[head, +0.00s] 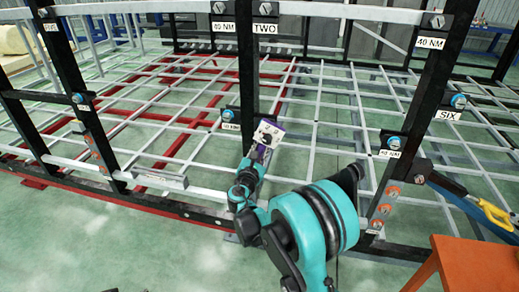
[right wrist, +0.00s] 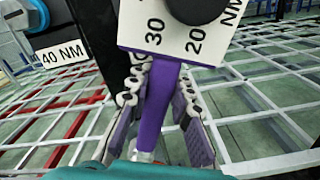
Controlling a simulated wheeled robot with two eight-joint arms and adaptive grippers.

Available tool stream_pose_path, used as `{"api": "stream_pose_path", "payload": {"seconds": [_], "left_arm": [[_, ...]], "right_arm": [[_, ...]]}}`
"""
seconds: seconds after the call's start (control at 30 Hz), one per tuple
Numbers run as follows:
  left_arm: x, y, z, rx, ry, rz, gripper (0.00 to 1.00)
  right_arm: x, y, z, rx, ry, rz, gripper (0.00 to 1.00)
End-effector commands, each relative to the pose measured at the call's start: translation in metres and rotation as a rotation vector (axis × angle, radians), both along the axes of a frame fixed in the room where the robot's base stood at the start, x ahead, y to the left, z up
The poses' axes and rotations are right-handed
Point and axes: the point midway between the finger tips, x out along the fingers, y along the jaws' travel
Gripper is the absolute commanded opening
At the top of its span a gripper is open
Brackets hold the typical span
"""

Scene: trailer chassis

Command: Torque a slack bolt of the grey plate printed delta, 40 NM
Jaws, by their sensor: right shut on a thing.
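My right gripper (head: 258,153) is shut on the purple handle (right wrist: 154,112) of a tool with a white dial box (head: 268,133). In the right wrist view the box (right wrist: 175,42) shows 20, 30 and NM and a black knob. The tool is held in front of the middle black post (head: 247,70). Beside it, a small plate with a blue bolt (head: 227,115) carries a label; the right wrist view reads 40 NM (right wrist: 60,53). Other blue bolts sit on the right post (head: 394,142) and (head: 459,101). I cannot make out the word delta anywhere. My left gripper is out of view.
The black and grey trailer frame fills the view, with a grid of pale bars (head: 320,120). Orange bolts (head: 381,210) line the right post. An orange surface (head: 470,268) stands front right.

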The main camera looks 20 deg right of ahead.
Motion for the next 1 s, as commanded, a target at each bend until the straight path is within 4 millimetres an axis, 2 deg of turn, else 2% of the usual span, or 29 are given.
{"api": "stream_pose_path", "payload": {"seconds": [0.5,1.0], "left_arm": [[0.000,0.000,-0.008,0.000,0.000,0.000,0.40],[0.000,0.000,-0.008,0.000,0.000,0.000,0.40]], "right_arm": [[-0.009,-0.014,-0.009,0.098,-0.067,-0.001,0.00],[-0.011,-0.016,-0.010,0.115,-0.078,-0.001,0.00]]}}
